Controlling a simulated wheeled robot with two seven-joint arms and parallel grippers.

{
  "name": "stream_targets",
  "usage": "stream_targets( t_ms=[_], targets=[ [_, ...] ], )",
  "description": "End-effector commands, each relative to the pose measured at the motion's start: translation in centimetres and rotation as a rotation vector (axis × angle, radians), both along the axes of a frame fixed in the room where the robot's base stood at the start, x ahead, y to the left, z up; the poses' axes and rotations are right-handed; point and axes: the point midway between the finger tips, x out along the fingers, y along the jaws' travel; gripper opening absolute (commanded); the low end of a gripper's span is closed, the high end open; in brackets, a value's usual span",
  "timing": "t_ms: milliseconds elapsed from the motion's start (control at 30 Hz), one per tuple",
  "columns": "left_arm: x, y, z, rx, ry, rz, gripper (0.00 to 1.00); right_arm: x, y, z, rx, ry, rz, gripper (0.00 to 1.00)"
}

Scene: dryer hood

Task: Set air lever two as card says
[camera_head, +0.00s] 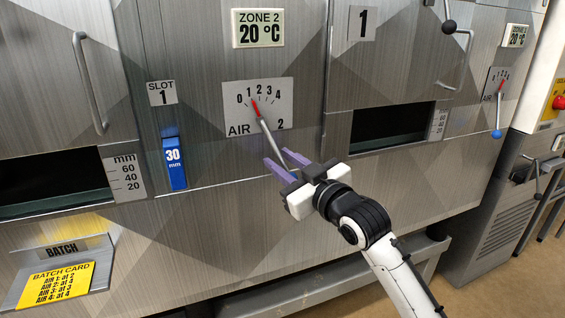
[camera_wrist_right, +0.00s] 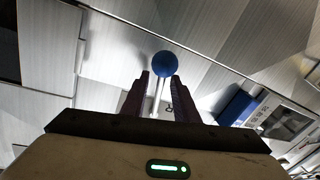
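The air 2 lever (camera_head: 271,136) is a metal rod on a dial plate (camera_head: 285,97) marked 0 to 4. Its red pointer (camera_head: 255,107) is near 1, and the rod slants down right. My right gripper (camera_head: 288,162) is at the rod's lower end, its purple fingers apart. In the right wrist view, the blue lever ball (camera_wrist_right: 164,64) shows just past the fingertips (camera_wrist_right: 160,78), with the rod seen between them. I cannot tell whether they touch it. The yellow batch card (camera_head: 55,285) has small print; the air 2 line seems to read 4. My left gripper is out of view.
Another lever with a blue ball (camera_head: 497,133) is at the right. Dark openings (camera_head: 392,124) flank the air 2 panel. A ledge (camera_head: 330,285) runs along below.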

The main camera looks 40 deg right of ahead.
Motion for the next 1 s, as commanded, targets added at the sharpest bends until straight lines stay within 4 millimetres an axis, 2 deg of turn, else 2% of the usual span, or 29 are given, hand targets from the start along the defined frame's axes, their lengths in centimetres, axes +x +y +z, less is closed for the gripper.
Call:
stream_targets(
  t_ms=[200, 367, 1000],
  targets=[
    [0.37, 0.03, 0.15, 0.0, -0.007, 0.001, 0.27, 0.03, 0.01, -0.04, 0.0, 0.001, 0.0, 0.27],
    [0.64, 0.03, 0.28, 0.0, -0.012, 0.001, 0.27, 0.01, 0.01, -0.05, 0.0, 0.001, 0.0, 0.0],
    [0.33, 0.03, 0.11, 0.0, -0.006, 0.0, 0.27, -0.01, 0.01, -0.09, 0.0, 0.002, 0.0, 0.0]
  ],
)
